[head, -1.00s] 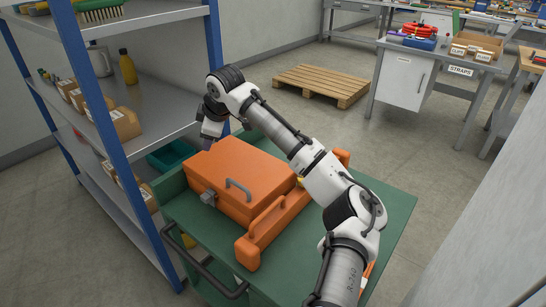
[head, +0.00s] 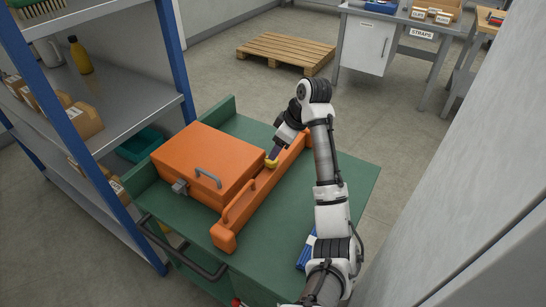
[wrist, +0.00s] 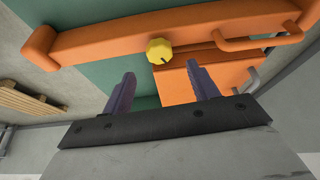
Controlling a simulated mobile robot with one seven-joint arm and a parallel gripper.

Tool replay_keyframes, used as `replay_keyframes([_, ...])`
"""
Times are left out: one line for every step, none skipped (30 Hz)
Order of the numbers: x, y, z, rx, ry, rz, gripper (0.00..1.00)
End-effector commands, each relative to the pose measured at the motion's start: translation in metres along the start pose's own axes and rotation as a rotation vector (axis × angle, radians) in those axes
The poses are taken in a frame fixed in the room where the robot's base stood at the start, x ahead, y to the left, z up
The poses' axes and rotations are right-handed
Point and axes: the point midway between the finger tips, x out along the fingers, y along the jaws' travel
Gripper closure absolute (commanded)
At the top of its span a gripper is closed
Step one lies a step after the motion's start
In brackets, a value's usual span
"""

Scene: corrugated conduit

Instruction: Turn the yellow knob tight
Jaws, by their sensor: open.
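The yellow knob (head: 271,163) shows by the gap between an orange case (head: 208,163) and a long orange bar (head: 258,198) on the green cart. In the wrist view the knob (wrist: 159,51) is round with a ridged rim and a small dark mark, and overlaps the bar's edge. My gripper (wrist: 161,74) is open and empty, its two dark fingers apart. The knob appears just beyond the fingertips, roughly centred between them, not gripped. In the head view my gripper (head: 274,153) points down right at the knob; whether it touches is unclear.
The green cart top (head: 340,183) has free room right of the bar. A blue object (head: 306,252) lies near my arm. A blue-framed shelf (head: 150,95) stands close on the left, and a pale panel (head: 470,190) on the right. A wooden pallet (head: 285,52) lies behind.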

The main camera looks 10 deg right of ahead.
Motion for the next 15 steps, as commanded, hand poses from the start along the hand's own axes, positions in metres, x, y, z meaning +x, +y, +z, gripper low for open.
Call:
replay_keyframes([0.015, -0.002, 0.000, -0.001, 0.001, -0.006, 0.41])
replay_keyframes([0.022, -0.002, 0.000, -0.001, 0.002, -0.006, 0.41])
replay_keyframes([0.029, -0.001, 0.000, -0.001, 0.002, -0.005, 0.41])
replay_keyframes([0.034, -0.001, 0.000, -0.002, 0.001, -0.005, 0.41])
replay_keyframes([0.038, -0.001, 0.000, 0.000, 0.001, -0.005, 0.41])
replay_keyframes([0.042, -0.001, 0.000, 0.000, -0.001, -0.003, 0.41])
replay_keyframes([0.044, 0.000, 0.000, 0.000, -0.001, -0.002, 0.41])
replay_keyframes([0.047, 0.000, 0.000, 0.000, -0.001, -0.002, 0.41])
replay_keyframes([0.051, 0.000, 0.000, -0.001, -0.001, -0.002, 0.41])
replay_keyframes([0.054, 0.000, 0.000, -0.001, 0.000, -0.002, 0.41])
replay_keyframes([0.056, 0.000, 0.000, -0.001, 0.000, -0.001, 0.41])
replay_keyframes([0.059, 0.000, 0.000, 0.000, 0.000, -0.001, 0.41])
replay_keyframes([0.060, 0.000, 0.000, 0.000, -0.001, -0.001, 0.41])
replay_keyframes([0.061, 0.000, 0.000, 0.000, -0.001, -0.001, 0.41])
replay_keyframes([0.061, 0.000, 0.000, 0.000, -0.001, 0.000, 0.41])
